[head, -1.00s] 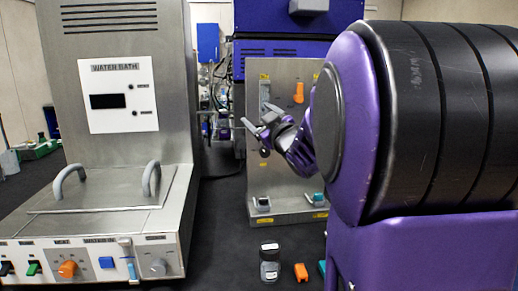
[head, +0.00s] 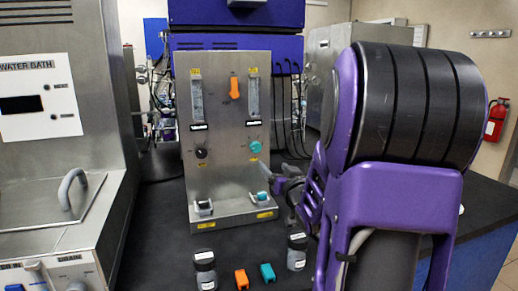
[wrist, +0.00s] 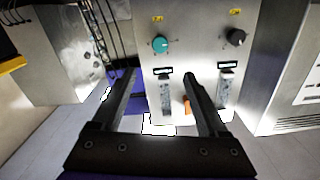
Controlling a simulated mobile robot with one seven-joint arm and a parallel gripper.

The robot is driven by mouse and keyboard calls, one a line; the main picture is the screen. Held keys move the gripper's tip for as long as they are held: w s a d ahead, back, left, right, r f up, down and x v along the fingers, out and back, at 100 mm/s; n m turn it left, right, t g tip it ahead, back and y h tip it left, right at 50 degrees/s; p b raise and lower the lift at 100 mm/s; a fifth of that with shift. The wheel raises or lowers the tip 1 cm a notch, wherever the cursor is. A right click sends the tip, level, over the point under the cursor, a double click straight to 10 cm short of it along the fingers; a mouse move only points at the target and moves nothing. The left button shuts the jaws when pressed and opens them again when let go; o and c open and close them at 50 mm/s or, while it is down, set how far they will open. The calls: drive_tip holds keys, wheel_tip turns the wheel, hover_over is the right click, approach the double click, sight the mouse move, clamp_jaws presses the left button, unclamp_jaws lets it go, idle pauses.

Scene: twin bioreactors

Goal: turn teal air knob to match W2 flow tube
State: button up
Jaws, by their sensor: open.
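The teal knob (head: 255,146) sits on the right of the upright steel panel (head: 222,175), below the right flow tube (head: 252,97). A black knob (head: 201,152) sits below the left flow tube (head: 197,100). The tube labels are too small to read. My gripper (head: 270,177) is open and empty, low at the panel's right side, below and right of the teal knob. The wrist view shows the panel upside down. There the teal knob (wrist: 160,44) lies beyond the spread fingers (wrist: 143,74), apart from them, and the black knob (wrist: 235,37) is to its right.
An orange switch (head: 235,88) sits between the tubes. Jars (head: 205,268) and (head: 297,250) and orange and teal pieces stand in front. The water bath (head: 40,115) is at left.

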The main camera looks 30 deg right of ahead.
sight(257, 148)
drive_tip(key=x, duration=1.7)
clamp_jaws()
drive_tip(key=shift+m, duration=0.3)
drive_tip(key=m+p, duration=0.1)
drive_tip(key=m, duration=0.4)
drive_tip(key=shift+d+r+m, duration=0.1)
drive_tip(key=shift+d+m, duration=0.05)
drive_tip(key=shift+m, duration=0.15)
drive_tip(key=m+p, duration=0.1)
drive_tip(key=m, duration=0.4)
drive_tip(key=shift+m, duration=0.4)
